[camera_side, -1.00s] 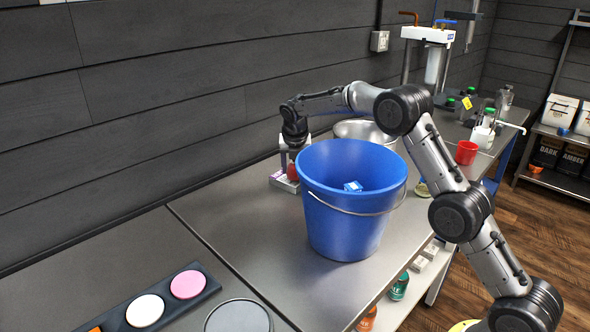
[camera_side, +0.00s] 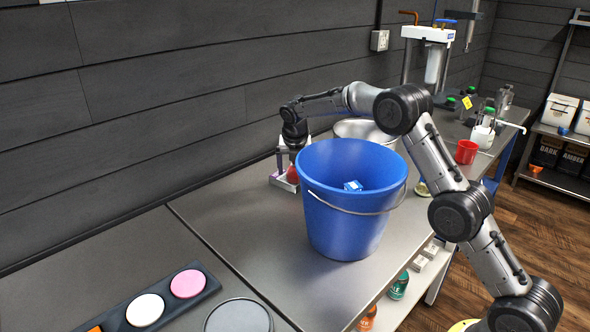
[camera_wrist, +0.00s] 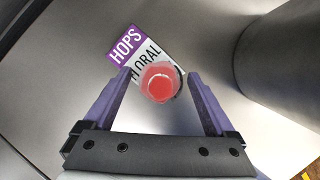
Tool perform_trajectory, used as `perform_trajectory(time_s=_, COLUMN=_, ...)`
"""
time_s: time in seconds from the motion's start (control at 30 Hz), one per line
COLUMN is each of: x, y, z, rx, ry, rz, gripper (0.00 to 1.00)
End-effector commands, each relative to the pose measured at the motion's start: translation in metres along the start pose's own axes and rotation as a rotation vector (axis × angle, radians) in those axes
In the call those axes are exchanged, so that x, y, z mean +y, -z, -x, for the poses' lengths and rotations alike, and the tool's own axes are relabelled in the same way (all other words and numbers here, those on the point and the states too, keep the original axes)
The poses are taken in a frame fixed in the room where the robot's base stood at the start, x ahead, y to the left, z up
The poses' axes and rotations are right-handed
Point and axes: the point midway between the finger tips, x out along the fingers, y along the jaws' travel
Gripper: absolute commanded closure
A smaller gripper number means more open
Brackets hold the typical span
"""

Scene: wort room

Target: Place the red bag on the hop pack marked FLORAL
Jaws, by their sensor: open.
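The red bag (camera_wrist: 160,82) is small and rounded. In the wrist view it lies over the hop pack (camera_wrist: 125,45), a white and purple pack that reads HOPS and, partly covered, "LORAL". The bag hides part of the lettering. My gripper (camera_wrist: 160,76) is open, with one purple finger on each side of the bag and a gap to each. In the side view my gripper (camera_side: 291,165) points down behind the blue bucket, with the red bag (camera_side: 292,175) low between its fingers. The bag appears to rest on the pack (camera_side: 279,183), partly hidden by the bucket.
The large blue bucket (camera_side: 345,225), with a small blue and white packet (camera_side: 353,186) inside, stands close in front of my gripper. A steel bowl (camera_side: 365,130) is behind it. The dark wall is close behind.

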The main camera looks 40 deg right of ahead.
Motion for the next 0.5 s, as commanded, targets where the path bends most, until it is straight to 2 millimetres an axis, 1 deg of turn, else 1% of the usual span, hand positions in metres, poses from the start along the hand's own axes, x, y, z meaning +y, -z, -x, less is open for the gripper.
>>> perform_trajectory(time_s=0.17, x=0.001, y=-0.001, z=0.03, rx=-0.004, ry=-0.004, rz=0.0, gripper=0.09)
perform_trajectory(time_s=0.4, x=0.001, y=-0.001, z=0.08, rx=-0.004, ry=-0.004, rz=-0.001, gripper=0.09)
perform_trajectory(time_s=0.5, x=0.001, y=0.0, z=0.095, rx=-0.002, ry=-0.002, rz=0.0, gripper=0.09)
